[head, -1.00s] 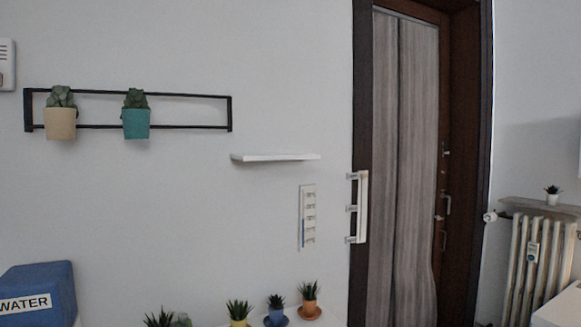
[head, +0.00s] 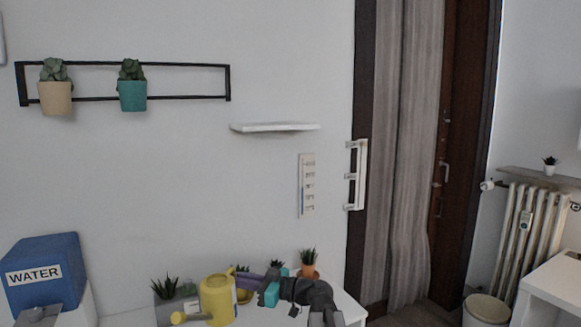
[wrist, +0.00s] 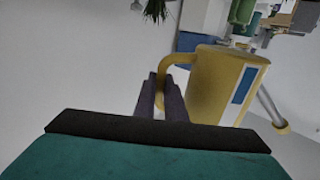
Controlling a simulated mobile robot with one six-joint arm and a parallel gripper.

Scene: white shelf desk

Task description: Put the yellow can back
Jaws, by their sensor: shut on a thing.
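The yellow can (head: 217,302) is a watering can at the bottom middle of the head view, with its spout and round yellow nozzle towards the left. My gripper (head: 243,279) reaches it from the right, with its purple-grey fingers at the handle. In the wrist view the can (wrist: 211,88) shows close up with a blue patch on its side, and my gripper (wrist: 160,90) is shut on its looped handle. I cannot tell whether the can's base touches the white desk (head: 122,319).
Potted plants stand behind and beside the can, including a grey planter (head: 168,305) and an orange pot (head: 308,271). A blue WATER box (head: 45,270) is at the left. A small white wall shelf (head: 275,127) hangs above, empty.

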